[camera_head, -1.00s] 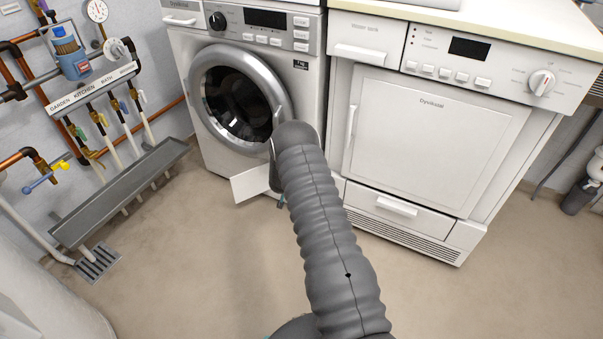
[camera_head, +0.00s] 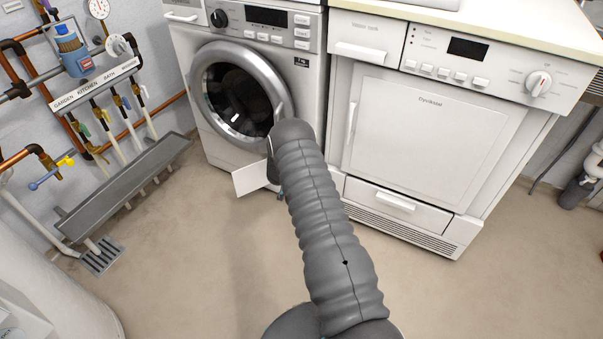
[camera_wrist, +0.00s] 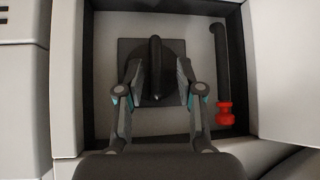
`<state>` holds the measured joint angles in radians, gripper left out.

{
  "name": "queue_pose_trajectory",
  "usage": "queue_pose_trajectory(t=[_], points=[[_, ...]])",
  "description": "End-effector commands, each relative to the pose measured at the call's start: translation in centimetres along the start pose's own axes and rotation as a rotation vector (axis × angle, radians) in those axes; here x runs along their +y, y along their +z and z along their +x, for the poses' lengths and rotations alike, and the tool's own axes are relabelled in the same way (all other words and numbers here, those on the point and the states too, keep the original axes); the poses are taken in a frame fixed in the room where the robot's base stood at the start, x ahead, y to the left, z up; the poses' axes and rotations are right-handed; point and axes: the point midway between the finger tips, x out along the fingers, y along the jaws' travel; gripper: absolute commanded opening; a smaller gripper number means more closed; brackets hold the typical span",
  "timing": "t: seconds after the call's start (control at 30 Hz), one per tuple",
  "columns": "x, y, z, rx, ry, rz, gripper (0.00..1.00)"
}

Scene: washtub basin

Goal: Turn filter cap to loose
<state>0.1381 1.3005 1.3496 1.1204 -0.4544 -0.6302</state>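The filter cap (camera_wrist: 128,52) shows in the wrist view as a dark square plate with an upright black grip bar (camera_wrist: 155,62) in its middle. It sits inside a light recess. My gripper (camera_wrist: 159,76) is in front of it, with one finger on each side of the bar. The fingers are spread, with visible gaps to the bar. The bar stands about vertical in the picture. In the head view my arm hides the gripper and the cap at the lower front of the washing machine (camera_head: 215,130).
The recess's white flap (camera_head: 250,178) stands open. In the wrist view a dark hose with a red end (camera_wrist: 225,112) hangs right of the cap, close to my right finger. A dryer (camera_head: 420,140) stands to the right. A pipe manifold (camera_head: 95,88) is on the left wall.

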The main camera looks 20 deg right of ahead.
Motion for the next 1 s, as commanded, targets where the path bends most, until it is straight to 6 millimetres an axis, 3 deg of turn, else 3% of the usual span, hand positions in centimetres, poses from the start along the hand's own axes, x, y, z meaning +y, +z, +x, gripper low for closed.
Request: queue_pose_trajectory(t=[0.37,1.0], points=[[-0.1,0.5,-0.8,-0.006,0.000,-0.003,0.37],[0.1,0.1,-10.8,-0.004,0.002,0.000,0.37]])
